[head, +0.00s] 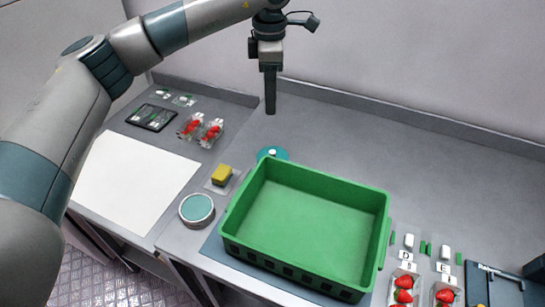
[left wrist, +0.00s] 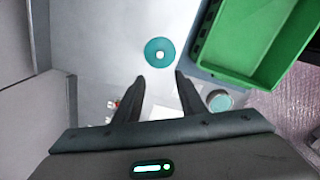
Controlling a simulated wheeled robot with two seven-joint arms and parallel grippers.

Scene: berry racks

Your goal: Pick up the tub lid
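The tub lid, a teal disc with a white knob, lies flat on the grey counter behind the green crate's back left corner in the head view (head: 267,155). The crate hides part of it there. In the left wrist view the lid (left wrist: 150,60) shows whole, ahead of the fingertips. My left gripper (head: 270,110) points down above the counter, behind the lid and apart from it. In the left wrist view its two fingers (left wrist: 160,78) are spread with nothing between them. My right gripper is not in view.
The empty green crate (head: 381,225) stands close to the lid. A round tub with a teal top (head: 197,209) and a yellow block (head: 222,174) are at its left. Strawberry packs (head: 211,131) lie further left. The counter behind the crate is clear.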

